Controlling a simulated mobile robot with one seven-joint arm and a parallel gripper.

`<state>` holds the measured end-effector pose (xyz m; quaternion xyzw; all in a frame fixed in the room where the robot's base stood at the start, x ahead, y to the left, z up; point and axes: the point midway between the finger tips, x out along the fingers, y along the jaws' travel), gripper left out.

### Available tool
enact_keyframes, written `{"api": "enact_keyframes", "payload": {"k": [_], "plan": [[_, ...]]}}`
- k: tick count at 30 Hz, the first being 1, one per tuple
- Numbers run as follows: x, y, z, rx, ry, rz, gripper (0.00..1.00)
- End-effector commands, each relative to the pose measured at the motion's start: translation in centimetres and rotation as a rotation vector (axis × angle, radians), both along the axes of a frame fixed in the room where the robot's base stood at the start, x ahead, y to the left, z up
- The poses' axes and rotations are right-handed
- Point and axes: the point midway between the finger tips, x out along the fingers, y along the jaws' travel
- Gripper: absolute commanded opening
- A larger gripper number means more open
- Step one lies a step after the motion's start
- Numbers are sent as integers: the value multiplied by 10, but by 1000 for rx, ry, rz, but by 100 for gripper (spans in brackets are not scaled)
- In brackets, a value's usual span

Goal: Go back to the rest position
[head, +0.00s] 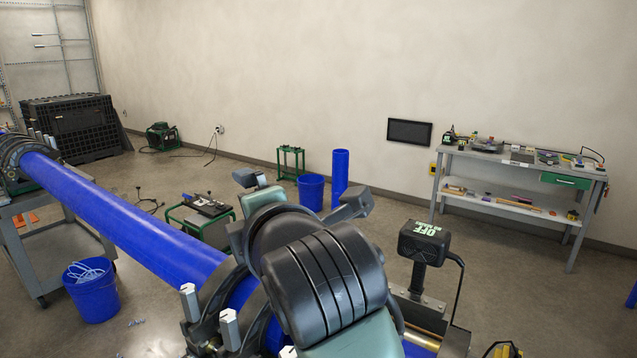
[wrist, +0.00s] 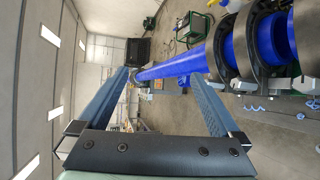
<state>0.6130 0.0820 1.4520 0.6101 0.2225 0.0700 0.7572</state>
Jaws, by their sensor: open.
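My gripper (wrist: 158,80) is open in the wrist view, with its two blue-grey fingers wide apart. Nothing is held between them. The long blue pipe (wrist: 170,68) shows beyond the fingers, apart from them as far as I can tell. In the head view my arm rises in the lower middle, in front of the blue pipe (head: 130,215) and its clamps. My arm's links hide part of the pipe, and I cannot clearly make out the fingers there.
Dark clamp rings (head: 232,300) hold the pipe close to my arm. A black box marked OFF (head: 424,243) stands on a post to the right. A blue bucket (head: 92,292) is on the floor at left. A workbench (head: 520,170) stands by the wall, with open floor before it.

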Motion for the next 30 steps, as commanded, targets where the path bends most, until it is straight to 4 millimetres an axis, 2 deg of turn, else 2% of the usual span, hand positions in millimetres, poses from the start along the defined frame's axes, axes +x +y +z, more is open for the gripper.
{"api": "enact_keyframes", "payload": {"k": [1,5,9,12,16,21,24,30], "plan": [[-7,8,23,154,-47,-20,100],[-31,7,84,576,-153,-60,100],[-69,-13,137,1025,-251,-41,100],[-100,-34,163,1313,-311,11,100],[-137,-60,184,1597,-372,102,100],[-167,-79,196,1784,-410,196,100],[-174,-83,198,1820,-419,217,100],[-174,-83,199,1824,-418,220,100]]}}
